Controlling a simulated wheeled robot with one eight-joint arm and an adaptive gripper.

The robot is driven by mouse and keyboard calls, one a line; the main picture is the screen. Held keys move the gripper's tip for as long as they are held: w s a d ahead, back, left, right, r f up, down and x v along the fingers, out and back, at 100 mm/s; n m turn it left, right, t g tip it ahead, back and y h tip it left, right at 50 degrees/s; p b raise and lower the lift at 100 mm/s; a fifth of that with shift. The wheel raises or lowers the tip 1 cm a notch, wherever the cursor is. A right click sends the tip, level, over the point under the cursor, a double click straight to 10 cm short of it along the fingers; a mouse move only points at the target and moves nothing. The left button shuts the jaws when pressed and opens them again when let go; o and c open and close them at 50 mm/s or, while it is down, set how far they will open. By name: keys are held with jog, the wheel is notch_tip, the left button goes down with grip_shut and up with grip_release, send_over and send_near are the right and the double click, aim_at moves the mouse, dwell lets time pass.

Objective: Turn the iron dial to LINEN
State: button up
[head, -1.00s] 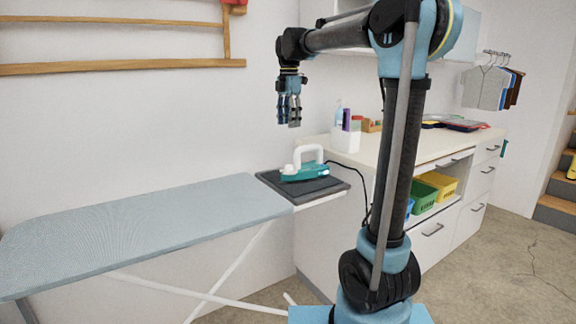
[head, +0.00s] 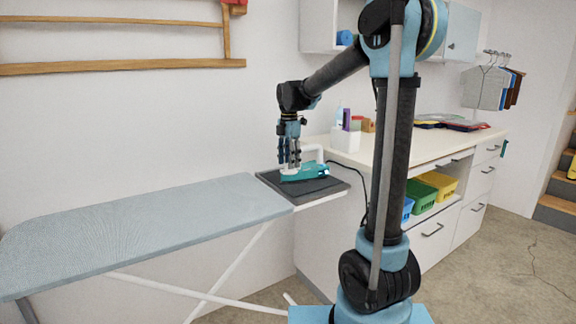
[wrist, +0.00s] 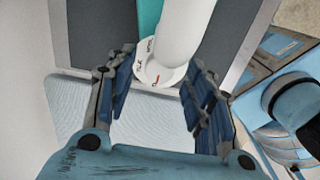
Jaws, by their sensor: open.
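The iron (head: 305,173) has a teal body and a white handle and stands on a dark pad (head: 302,193) at the end of the ironing board (head: 150,222). In the wrist view the white iron handle (wrist: 183,28) rises toward the camera. A round white dial (wrist: 158,74) with dark lettering and a small red mark shows at the handle's foot; its words are too small to read surely. My gripper (wrist: 163,76) is open, with one finger on each side of the dial, apparently apart from it. In the head view my gripper (head: 289,160) points down over the iron's left end and hides the dial.
A counter (head: 400,152) with a white holder (head: 345,140) stands behind and right of the iron. A dark cord (head: 362,188) hangs by the pad. The ironing board's surface is clear. A wall stands close behind.

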jog(key=shift+f, duration=0.75)
jog(key=c, duration=1.1)
jog(key=shift+m, duration=0.8)
jog(key=o, duration=1.1)
